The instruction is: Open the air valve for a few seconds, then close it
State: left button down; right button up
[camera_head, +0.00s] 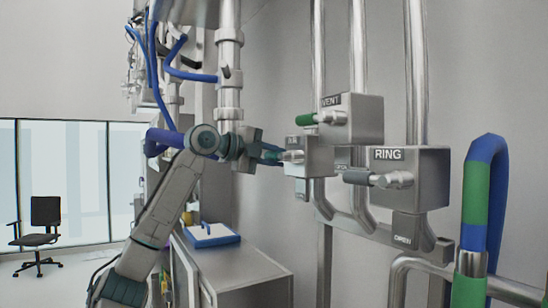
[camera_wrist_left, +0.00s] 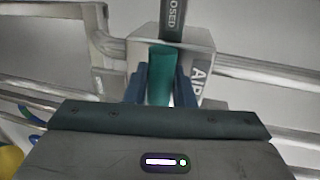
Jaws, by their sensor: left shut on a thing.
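The air valve is a grey box (camera_head: 318,160) on the wall pipes, left of the RING box; its label is partly readable in the head view. The left wrist view shows the same box (camera_wrist_left: 200,45) with "AIR" on its side. Its teal-green handle (camera_wrist_left: 161,66) lies between the blue fingers of my left gripper (camera_wrist_left: 162,90), which is shut on it. A dark plate reading "...OSED" (camera_wrist_left: 172,18) is beyond the handle. My left gripper (camera_head: 271,156) reaches the box from the left in the head view. My right gripper is not in view.
The VENT box (camera_head: 358,118) with a green handle is just above, and the RING box (camera_head: 420,170) with a grey handle is to the right. Vertical metal pipes run behind. A grey cabinet (camera_head: 245,268) carrying a blue-and-white tray (camera_head: 210,236) stands below. A blue-green hose (camera_head: 475,215) is at right.

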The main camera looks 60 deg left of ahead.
pick_arm(q)
jog(key=shift+r, duration=0.1)
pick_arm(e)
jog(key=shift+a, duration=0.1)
pick_arm(q)
jog(key=c, duration=1.5)
grip_release()
jog(key=shift+o, duration=1.1)
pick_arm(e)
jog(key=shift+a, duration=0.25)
pick_arm(q)
jog(key=shift+s+a, duration=0.1)
jog(key=shift+s, duration=0.15)
jog(key=b+v, duration=0.3)
jog(key=v, duration=0.7)
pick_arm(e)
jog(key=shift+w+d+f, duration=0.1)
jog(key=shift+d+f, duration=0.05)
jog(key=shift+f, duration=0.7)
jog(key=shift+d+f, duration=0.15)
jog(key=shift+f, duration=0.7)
pick_arm(q)
jog(key=shift+s, duration=0.1)
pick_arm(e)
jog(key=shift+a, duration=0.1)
